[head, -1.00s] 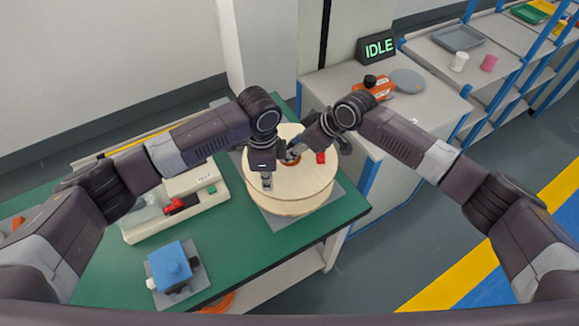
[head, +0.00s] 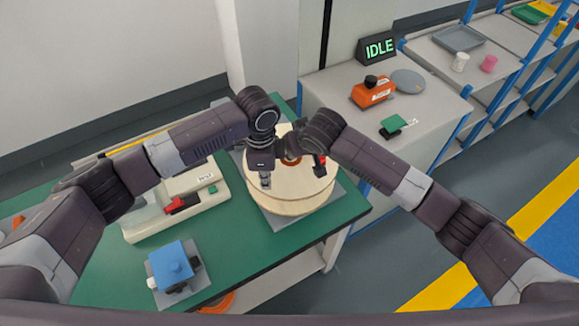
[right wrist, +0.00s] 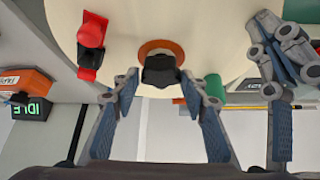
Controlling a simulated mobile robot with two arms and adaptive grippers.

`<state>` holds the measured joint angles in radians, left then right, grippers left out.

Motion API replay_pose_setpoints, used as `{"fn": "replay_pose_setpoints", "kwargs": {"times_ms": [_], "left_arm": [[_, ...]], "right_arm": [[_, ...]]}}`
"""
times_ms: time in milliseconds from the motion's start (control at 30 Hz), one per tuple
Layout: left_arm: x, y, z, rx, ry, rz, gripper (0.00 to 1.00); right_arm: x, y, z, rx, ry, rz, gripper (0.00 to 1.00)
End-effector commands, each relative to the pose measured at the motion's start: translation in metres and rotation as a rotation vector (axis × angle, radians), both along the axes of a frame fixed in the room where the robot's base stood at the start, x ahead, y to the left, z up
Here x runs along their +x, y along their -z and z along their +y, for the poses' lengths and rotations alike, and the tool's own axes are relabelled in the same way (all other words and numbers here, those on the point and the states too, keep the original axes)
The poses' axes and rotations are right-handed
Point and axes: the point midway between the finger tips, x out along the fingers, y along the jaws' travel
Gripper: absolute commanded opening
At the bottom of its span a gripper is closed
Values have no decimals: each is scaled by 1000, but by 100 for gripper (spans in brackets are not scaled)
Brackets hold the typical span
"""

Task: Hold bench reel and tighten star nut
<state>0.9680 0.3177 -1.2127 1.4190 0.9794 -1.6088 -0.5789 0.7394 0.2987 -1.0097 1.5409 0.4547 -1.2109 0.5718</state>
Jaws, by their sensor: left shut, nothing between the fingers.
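The bench reel (head: 299,196) is a pale wooden drum on the green table. Around its centre is an orange ring (head: 291,160), also seen in the right wrist view (right wrist: 148,48). A dark knob, apparently the star nut (right wrist: 159,72), sits at that ring. My left gripper (head: 265,182) is shut and empty, pointing down at the reel's left top edge; I cannot tell whether it touches. It also shows in the right wrist view (right wrist: 285,62). My right gripper (right wrist: 160,92) is open, its fingers on either side of the dark knob with visible gaps. Its fingertips are hidden in the head view.
A red-and-black part (right wrist: 91,45) is on the reel's face. A cream machine (head: 185,205) and a blue block (head: 172,263) are on the table. The cabinet (head: 440,110) holds an orange device (head: 371,93), a green block (head: 393,123) and an IDLE sign (head: 377,47).

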Motion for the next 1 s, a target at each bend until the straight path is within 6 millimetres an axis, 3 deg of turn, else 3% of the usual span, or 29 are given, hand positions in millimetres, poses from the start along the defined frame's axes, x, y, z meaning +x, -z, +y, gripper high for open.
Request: {"fn": "replay_pose_setpoints", "kwargs": {"times_ms": [33, 133, 467, 1000], "left_arm": [[-8, 8, -2, 3, 7, 18, 0], [-8, 8, -3, 2, 8, 18, 0], [-8, 8, -4, 0, 10, 16, 0], [-7, 8, -3, 1, 7, 16, 0]], "right_arm": [[0, 2, -1, -4, -6, 1, 46], [0, 2, -1, -4, -10, 1, 56], [0, 2, 0, -2, -39, 0, 56], [1, 1, -1, -2, -506, 1, 56]]}}
